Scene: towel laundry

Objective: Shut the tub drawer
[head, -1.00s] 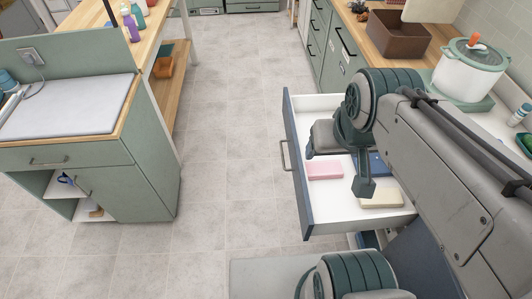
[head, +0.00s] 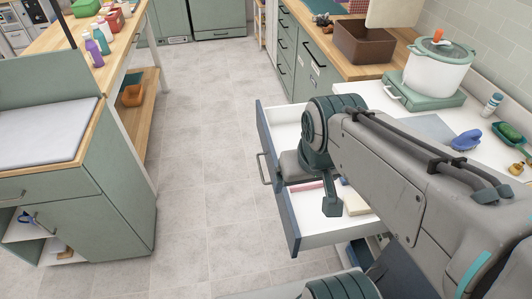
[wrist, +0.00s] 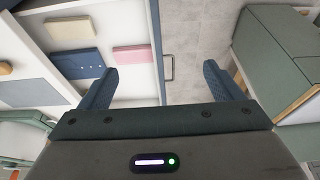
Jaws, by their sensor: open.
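The drawer (head: 273,175) stands pulled out to the left from the counter on the right, its blue-grey front and bar handle (head: 264,168) facing the aisle. Inside its white interior lie a pink block (wrist: 132,55), a tan block (wrist: 70,57) and a blue block (wrist: 78,63). My gripper (wrist: 160,84) is open and empty, with its fingers apart. It is above the drawer; in the wrist view the front panel's top edge and handle (wrist: 169,68) show between the fingers. In the head view my arm covers part of the drawer. I cannot tell whether the gripper touches it.
The counter holds a white pot (head: 438,70), a brown box (head: 363,42) and a blue brush (head: 466,140). A green cabinet (head: 95,200) stands across the aisle at left. The tiled floor (head: 205,130) between is clear.

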